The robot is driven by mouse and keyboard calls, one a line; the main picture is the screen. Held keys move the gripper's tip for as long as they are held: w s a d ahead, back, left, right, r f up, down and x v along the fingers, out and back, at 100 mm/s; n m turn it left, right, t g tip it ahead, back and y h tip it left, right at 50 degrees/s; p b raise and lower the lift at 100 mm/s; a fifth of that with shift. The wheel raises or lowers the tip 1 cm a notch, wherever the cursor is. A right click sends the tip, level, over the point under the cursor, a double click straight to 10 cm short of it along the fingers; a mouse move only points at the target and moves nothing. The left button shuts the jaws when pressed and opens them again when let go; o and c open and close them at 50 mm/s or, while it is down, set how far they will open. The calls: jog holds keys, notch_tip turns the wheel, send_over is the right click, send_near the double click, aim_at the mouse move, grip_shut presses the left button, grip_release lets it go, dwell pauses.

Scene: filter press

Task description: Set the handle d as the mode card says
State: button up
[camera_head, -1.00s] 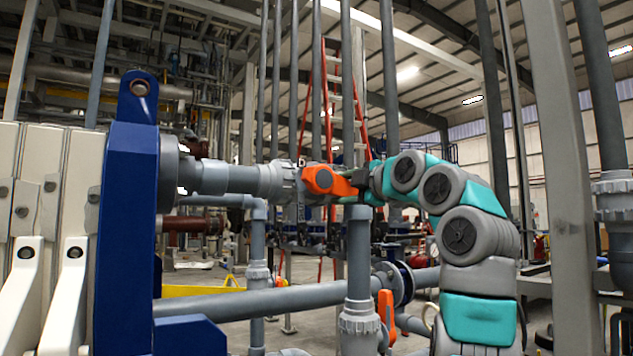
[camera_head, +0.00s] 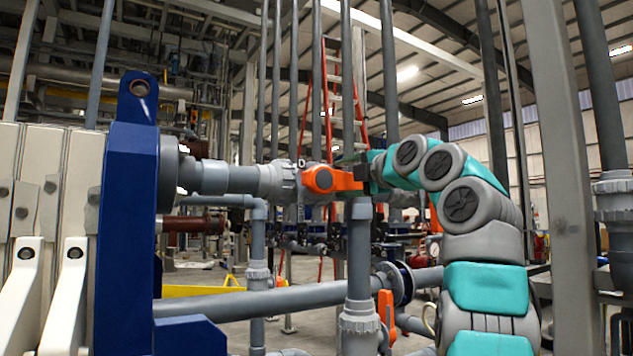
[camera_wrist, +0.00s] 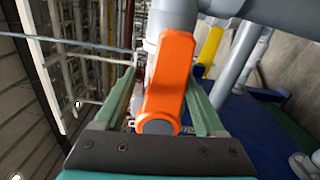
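An orange lever handle (camera_head: 338,179) sits on a grey valve on the horizontal pipe, left of my arm, and points right, nearly level. It also shows in the wrist view (camera_wrist: 168,85), lying lengthwise between the two green fingers. My gripper (camera_wrist: 163,72) is open around it, with a visible gap on each side. In the head view the gripper is partly hidden by the handle and my wrist. A second orange handle (camera_head: 386,309) hangs downward on a lower valve. I see no letters on either handle, and no mode card shows.
A blue press plate (camera_head: 130,220) stands at the left beside pale plates. A grey vertical pipe (camera_head: 360,265) runs below the valve, and a horizontal pipe (camera_head: 265,302) crosses lower down. A grey steel post (camera_head: 570,150) stands right of my arm.

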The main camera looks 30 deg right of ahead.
jog(key=shift+o, duration=1)
jog(key=shift+f, duration=0.1)
jog(key=s+b, duration=0.1)
jog(key=s, duration=0.6)
jog(key=shift+d, duration=0.2)
jog(key=shift+f, duration=0.1)
